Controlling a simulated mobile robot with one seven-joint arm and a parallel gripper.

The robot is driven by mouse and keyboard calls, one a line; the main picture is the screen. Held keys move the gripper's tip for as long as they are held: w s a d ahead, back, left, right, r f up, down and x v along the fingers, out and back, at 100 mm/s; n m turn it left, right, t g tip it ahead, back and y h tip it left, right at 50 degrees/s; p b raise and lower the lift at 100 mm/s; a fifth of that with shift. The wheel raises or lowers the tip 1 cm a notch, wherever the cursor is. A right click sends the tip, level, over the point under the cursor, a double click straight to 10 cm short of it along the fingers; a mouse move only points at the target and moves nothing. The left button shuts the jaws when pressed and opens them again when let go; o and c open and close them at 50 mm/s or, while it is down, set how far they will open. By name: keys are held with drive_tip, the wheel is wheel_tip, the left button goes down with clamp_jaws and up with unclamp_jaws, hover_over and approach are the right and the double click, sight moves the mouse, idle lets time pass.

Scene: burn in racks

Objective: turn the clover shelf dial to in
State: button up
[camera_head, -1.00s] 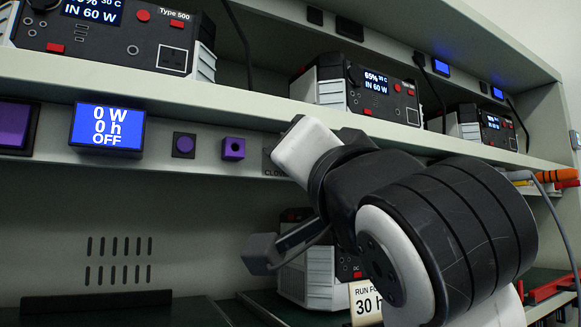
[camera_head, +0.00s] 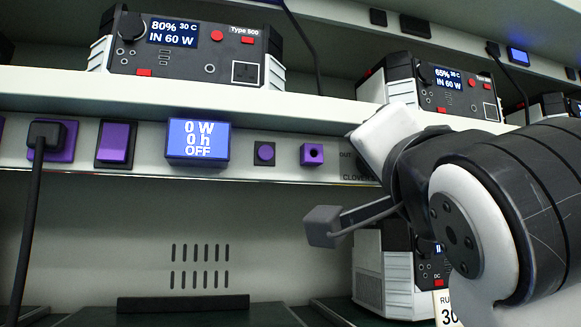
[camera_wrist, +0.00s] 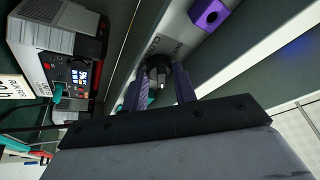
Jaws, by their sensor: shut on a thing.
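The clover shelf dial (camera_wrist: 157,64) is a dark round knob on the shelf's front edge, seen in the wrist view beside partly readable lettering. My gripper (camera_wrist: 161,88) has its two purple-grey fingers on either side of the dial and is shut on it. In the head view my wrist hides the dial and the fingertips. Part of the clover label (camera_head: 358,178) shows there, with "OUT" above it. The dial's pointer setting cannot be read.
A blue display (camera_head: 198,139) reads 0 W, 0 h, OFF. A round purple button (camera_head: 264,152) and a purple socket (camera_head: 312,154) sit left of my wrist. A power unit (camera_head: 385,268) stands below, and another power unit (camera_head: 440,92) above.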

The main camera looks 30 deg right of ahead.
drive_tip(key=o, duration=1)
